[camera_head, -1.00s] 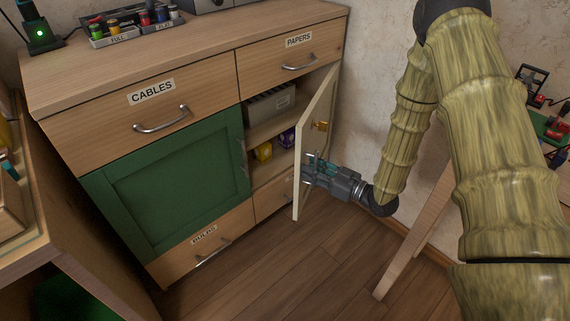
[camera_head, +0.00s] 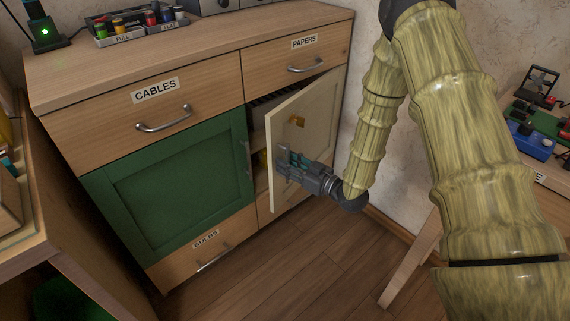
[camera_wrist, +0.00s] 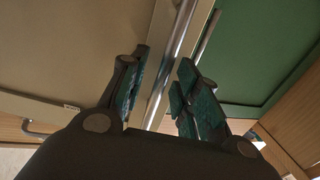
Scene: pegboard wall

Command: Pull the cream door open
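The cream door (camera_head: 315,115) stands partly open on the right of the cabinet, hinged along its right side. In the wrist view, the cream door (camera_wrist: 75,50) fills the left. A silver bar handle (camera_wrist: 179,45) runs along its free edge, between my fingers. My gripper (camera_head: 288,158) is at the door's outer face near that edge.
The closed green door (camera_head: 175,180) is beside the cream door, with its own thin handle (camera_wrist: 207,38). The papers drawer (camera_head: 290,62) is above. A wooden table leg (camera_head: 408,270) stands at the right. Wooden floor (camera_head: 300,275) is clear in front.

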